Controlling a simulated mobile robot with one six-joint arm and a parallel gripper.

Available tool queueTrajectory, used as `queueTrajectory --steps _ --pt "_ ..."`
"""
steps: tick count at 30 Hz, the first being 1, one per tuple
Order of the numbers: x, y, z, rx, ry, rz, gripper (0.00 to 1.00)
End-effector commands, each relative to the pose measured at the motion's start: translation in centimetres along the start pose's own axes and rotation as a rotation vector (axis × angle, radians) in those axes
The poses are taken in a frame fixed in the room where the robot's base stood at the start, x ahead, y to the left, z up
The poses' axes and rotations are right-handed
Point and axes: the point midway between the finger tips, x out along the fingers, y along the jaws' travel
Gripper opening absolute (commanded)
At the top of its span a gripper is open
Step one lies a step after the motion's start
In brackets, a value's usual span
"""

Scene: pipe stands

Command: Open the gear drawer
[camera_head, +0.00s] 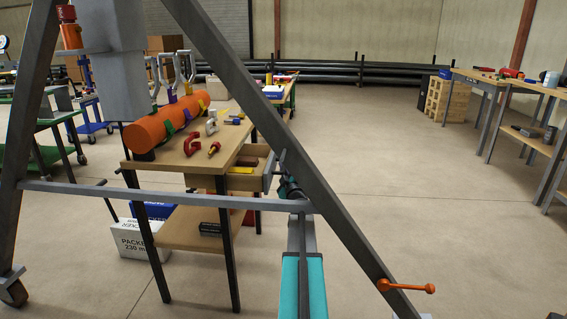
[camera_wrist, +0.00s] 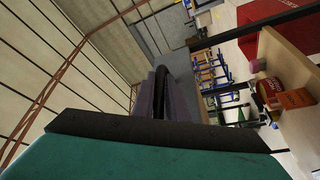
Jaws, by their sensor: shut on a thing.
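The gear drawer (camera_head: 269,172) is under the top of the wooden workbench (camera_head: 168,163), at its right side. It stands partly pulled out, with yellow and dark red things showing inside. My gripper (camera_head: 281,160) is at the drawer's front, shut on its handle. In the wrist view my gripper (camera_wrist: 163,88) is closed around a dark bar, the drawer handle (camera_wrist: 161,78). The fingertips are partly hidden by a frame leg in the head view.
An orange pipe (camera_head: 168,122) lies on the bench beside red clamps (camera_head: 193,143). A grey A-frame (camera_head: 250,90) stands in front. A white box (camera_head: 135,240) is on the floor at left. The floor (camera_head: 400,190) to the right is clear.

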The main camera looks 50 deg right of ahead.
Motion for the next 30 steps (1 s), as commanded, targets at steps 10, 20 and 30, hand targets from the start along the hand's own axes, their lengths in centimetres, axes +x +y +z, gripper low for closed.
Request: queueTrajectory --steps 10,20,30 --pt "0.4 -0.3 -1.0 0.000 0.009 -0.003 0.31" --pt "0.1 -0.5 -1.1 0.001 0.010 -0.004 0.31" --pt "-1.8 -0.5 -1.1 0.001 0.009 -0.005 0.31"
